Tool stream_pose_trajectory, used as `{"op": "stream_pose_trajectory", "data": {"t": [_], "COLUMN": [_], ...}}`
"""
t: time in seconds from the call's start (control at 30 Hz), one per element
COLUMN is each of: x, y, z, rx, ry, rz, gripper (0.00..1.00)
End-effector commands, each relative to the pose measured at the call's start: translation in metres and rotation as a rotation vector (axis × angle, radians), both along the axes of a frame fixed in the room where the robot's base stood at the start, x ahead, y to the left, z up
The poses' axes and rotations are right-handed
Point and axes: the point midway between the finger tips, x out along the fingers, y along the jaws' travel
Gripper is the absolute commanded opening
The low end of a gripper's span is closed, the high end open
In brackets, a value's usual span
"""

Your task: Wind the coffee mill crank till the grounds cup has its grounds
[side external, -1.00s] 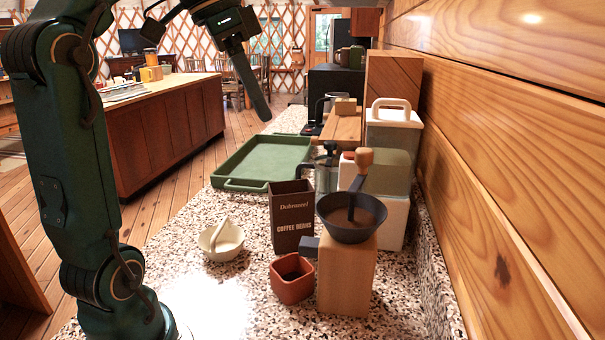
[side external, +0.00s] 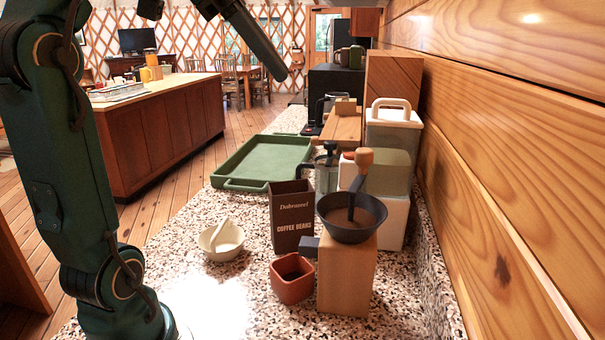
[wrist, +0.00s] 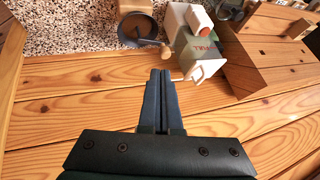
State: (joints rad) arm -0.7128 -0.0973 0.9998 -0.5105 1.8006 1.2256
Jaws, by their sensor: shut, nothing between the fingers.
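The coffee mill (side external: 346,278) stands upright on the speckled counter, a wooden block with a dark hopper bowl (side external: 352,230) on top. Its crank rises from the bowl to a wooden knob (side external: 363,157); the knob also shows in the wrist view (wrist: 166,52). The grounds cup (side external: 292,288), reddish and angular, sits at the mill's left foot. Its inside looks dark; I cannot tell what it holds. My gripper (side external: 283,75) is shut and empty, high above the counter, apart from the crank. In the wrist view its closed fingers point towards the mill and knob.
A coffee beans box (side external: 292,220) stands behind the cup. A white bowl (side external: 221,252) with a handle-like piece sits left. A green tray (side external: 262,160), a glass press (side external: 327,172) and a white-lidded canister (side external: 394,125) stand farther back. The wooden wall (side external: 510,150) closes the right side.

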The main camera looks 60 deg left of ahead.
Motion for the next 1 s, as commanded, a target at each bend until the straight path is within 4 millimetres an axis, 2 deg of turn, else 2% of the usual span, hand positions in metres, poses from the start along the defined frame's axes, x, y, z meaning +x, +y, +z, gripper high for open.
{"op": "stream_pose_trajectory", "data": {"t": [0.17,0.3,0.4,0.63,1.0], "x": [0.021,0.045,0.056,0.064,0.075], "y": [0.014,0.041,0.057,0.074,0.065], "z": [-0.005,-0.024,-0.037,-0.056,-0.076], "rx": [-0.285,-0.540,-0.647,-0.700,-0.698], "ry": [0.074,0.184,0.244,0.292,0.295], "rz": [0.293,0.548,0.651,0.695,0.694], "gripper": [0.00,0.00,0.00,0.00,0.00]}}
